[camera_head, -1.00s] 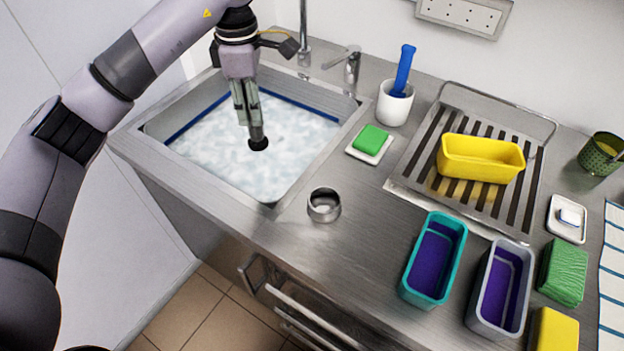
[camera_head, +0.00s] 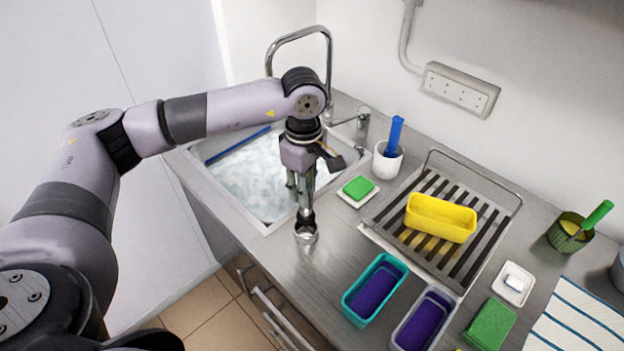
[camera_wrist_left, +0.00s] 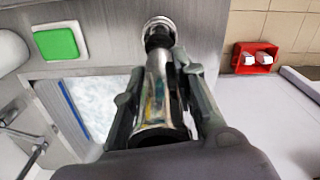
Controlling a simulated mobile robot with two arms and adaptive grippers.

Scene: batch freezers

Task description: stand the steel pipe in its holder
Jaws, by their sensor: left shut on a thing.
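The steel pipe (camera_wrist_left: 155,85) is shiny with a black end. My left gripper (camera_head: 303,192) is shut on it and holds it roughly upright, black end down. The holder (camera_head: 306,236) is a short round steel cup on the counter in front of the sink; its rim also shows in the wrist view (camera_wrist_left: 150,23). The pipe's black end (camera_head: 306,214) is at the holder's mouth, lined up with it in both views. I cannot tell whether it is just above the rim or slightly inside. My right gripper is not in view.
The water-filled sink (camera_head: 233,208) lies behind and left of the holder. A green sponge on a white dish (camera_head: 350,201), a white cup (camera_head: 385,163), a teal tub (camera_head: 356,318) and a drain rack (camera_head: 375,222) stand to the right. Counter around the holder is clear.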

